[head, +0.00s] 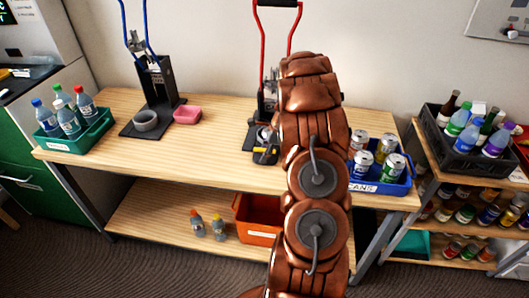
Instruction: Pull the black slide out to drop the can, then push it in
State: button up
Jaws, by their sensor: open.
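A black stand with a tall red two-bar handle (262,45) stands on the table, left of my copper arm and partly behind it. A silvery round part and a black-and-yellow piece (265,150) show at its foot. I cannot tell whether this piece is the black slide, and no can is clearly visible in the stand. Several cans (362,160) stand in a blue crate (372,187) labelled CANS, right of my arm. My arm rises through the middle of the view and hides part of the stand.
A second black stand (155,85) with blue bars, a grey ring (145,121) and a pink dish (187,116) are at left. A green crate (85,140) of bottles sits at the left end. A black crate (470,147) of bottles is at right. An orange bin (257,232) is below.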

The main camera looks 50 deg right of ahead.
jog(key=shift+c, duration=0.2)
grip_shut()
jog(key=shift+r, duration=0.1)
